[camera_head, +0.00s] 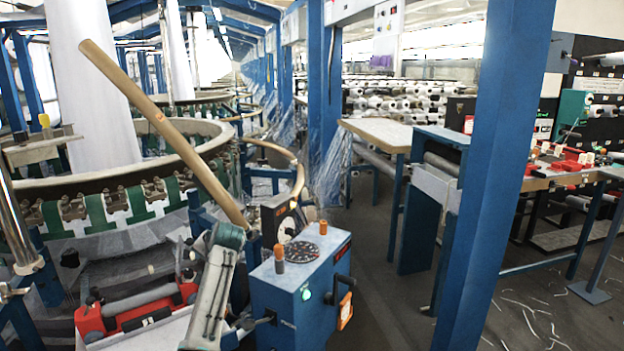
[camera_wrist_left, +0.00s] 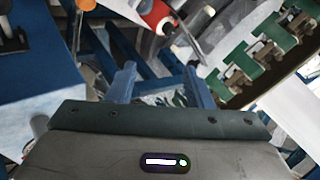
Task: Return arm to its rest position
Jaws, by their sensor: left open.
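My left gripper (camera_wrist_left: 163,85) shows in the left wrist view with its two blue fingers apart and nothing between them. Below the fingers, blue beams and a pale blurred surface show. In the head view a pale arm link (camera_head: 212,290) with a dark green joint, which looks like part of my left arm, rises from the bottom edge beside the blue control box (camera_head: 300,290). I cannot make out the gripper itself in that view. My right gripper is in neither view.
The circular loom ring (camera_head: 110,190) with green strips stands at left, crossed by a long tan tube (camera_head: 165,130). A red-ended roller unit (camera_head: 135,310) lies low in front. A blue post (camera_head: 490,180) and a workbench (camera_head: 560,175) stand at right. The aisle floor is mostly clear.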

